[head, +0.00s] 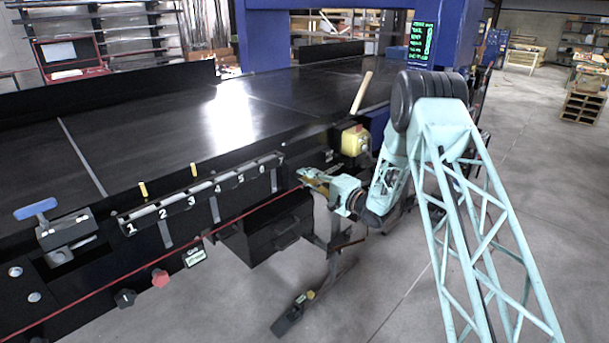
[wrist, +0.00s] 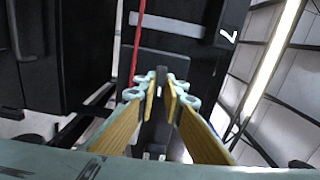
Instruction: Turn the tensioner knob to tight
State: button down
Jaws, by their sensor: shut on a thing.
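My gripper (head: 308,175) is at the side of the conveyor, right of the numbered rail. In the wrist view its two yellow-padded fingers (wrist: 164,82) close around a narrow dark piece, which looks like the tensioner knob (wrist: 161,76). Only a thin upright part of it shows between the fingertips. A dark plate lies behind it. No marking for tight or loose is readable. In the head view my gripper hides the knob.
A red cord (head: 265,205) runs along the conveyor side, close to my gripper. A black drawer box (head: 262,232) with a handle hangs to the left. A yellow box (head: 354,140) sits just above right. A black knob (head: 125,298) and a red knob (head: 160,278) are far left.

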jog(key=shift+m, duration=0.4)
jog(key=c, duration=2.7)
grip_release()
jog(key=shift+s+d, duration=0.1)
jog(key=shift+d, duration=0.05)
jog(key=shift+v, duration=5.85)
